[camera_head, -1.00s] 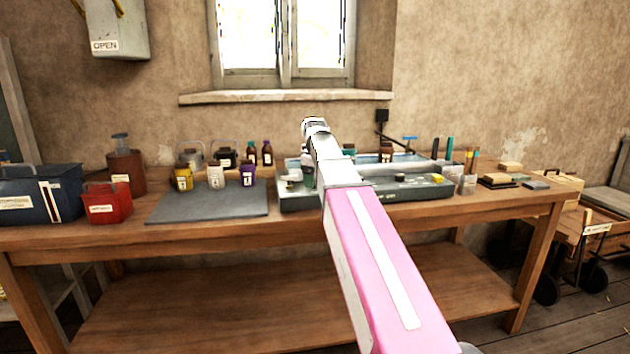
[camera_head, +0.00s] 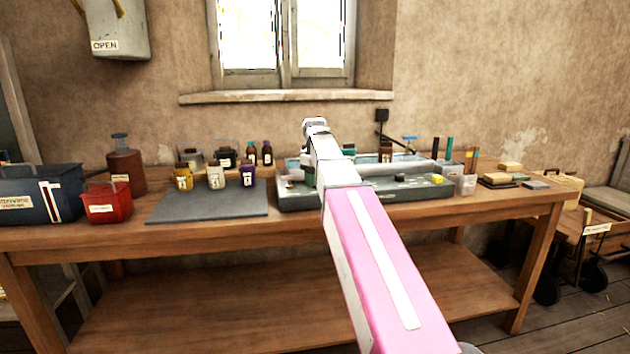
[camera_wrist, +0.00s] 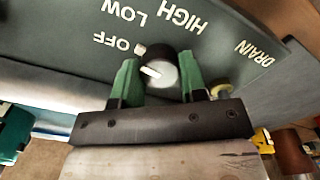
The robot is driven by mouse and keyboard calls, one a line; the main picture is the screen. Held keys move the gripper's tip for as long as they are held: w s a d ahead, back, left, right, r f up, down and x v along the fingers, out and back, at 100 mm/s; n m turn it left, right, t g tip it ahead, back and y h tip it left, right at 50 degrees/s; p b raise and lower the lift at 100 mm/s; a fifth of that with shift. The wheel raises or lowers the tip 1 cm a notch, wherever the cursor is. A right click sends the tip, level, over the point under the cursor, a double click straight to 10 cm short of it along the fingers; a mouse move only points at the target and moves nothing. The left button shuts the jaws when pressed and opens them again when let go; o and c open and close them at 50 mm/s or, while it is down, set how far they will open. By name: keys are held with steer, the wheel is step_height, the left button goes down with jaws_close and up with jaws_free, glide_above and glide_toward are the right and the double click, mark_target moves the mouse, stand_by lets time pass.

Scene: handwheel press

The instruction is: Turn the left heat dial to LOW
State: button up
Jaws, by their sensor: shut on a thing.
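The heat dial (camera_wrist: 160,68) is a dark round knob with a pale face and a white pointer line, in the middle of the wrist view. OFF, LOW and HIGH are printed around it on the grey panel (camera_wrist: 75,45), appearing upside down. The pointer line points to the left in the picture, on the side of OFF; its exact setting is hard to tell. My gripper (camera_wrist: 159,78) has its two green fingers on either side of the dial and is shut on it. In the head view my arm hides the dial and the fingers.
The word DRAIN and a yellowish knob (camera_wrist: 221,89) are right of my fingers in the wrist view. In the head view, the grey basin unit (camera_head: 400,193) stands on the wooden bench (camera_head: 230,230). Several small jars stand left of it, by a grey mat (camera_head: 205,207).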

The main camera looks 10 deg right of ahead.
steer(key=m, duration=0.6)
steer(key=shift+m, duration=0.4)
stand_by(0.4)
steer(key=o, duration=0.9)
step_height(320, 180, up, 8)
steer(key=shift+f, duration=0.25)
